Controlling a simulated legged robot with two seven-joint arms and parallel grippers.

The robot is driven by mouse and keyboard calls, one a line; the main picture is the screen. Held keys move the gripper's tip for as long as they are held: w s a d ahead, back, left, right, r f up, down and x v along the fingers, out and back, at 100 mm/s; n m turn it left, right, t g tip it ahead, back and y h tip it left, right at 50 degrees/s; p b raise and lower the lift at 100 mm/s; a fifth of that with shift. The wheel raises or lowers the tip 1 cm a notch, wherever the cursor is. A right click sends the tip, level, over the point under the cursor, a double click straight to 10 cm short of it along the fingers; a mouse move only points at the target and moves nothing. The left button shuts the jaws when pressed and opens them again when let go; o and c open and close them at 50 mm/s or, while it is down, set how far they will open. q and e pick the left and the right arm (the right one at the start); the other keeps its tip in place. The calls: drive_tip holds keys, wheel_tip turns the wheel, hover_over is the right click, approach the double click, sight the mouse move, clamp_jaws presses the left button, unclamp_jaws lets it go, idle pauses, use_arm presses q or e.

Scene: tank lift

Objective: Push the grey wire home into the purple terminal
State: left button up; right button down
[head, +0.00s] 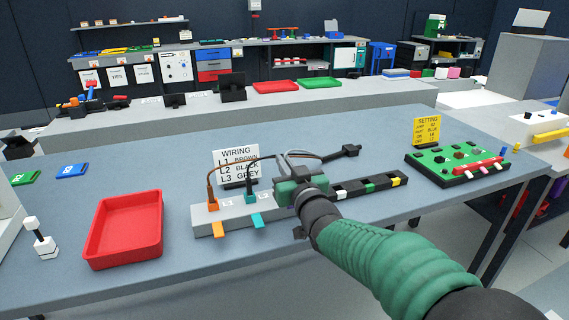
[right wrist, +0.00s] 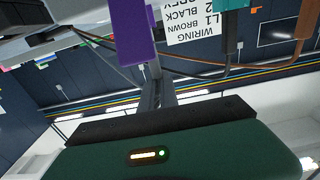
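In the head view my right gripper (head: 287,190) is at the L3 end of the grey terminal block (head: 240,212). Its body covers the L3 terminal there. The grey wire (head: 287,160) bends from a black plug (head: 347,151) down behind the gripper. In the right wrist view the purple terminal lever (right wrist: 131,35) hangs just beyond the fingers (right wrist: 158,95). The fingers are close together, and the grey wire (right wrist: 103,66) runs to them; they appear shut on it. How deep its end sits is hidden. My left gripper is not in view.
Brown (head: 209,185) and black (head: 249,185) wires stand in L1 and L2, above orange (head: 214,230) and teal (head: 258,221) levers. A wiring sign (head: 236,164) stands behind. A red tray (head: 124,228) is left; a green board (head: 458,162) is right.

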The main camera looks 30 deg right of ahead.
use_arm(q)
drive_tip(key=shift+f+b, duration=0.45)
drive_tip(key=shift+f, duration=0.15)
use_arm(e)
drive_tip(key=shift+f, duration=0.6)
drive_tip(key=c, duration=1.5)
unclamp_jaws()
drive_tip(key=shift+c, duration=0.2)
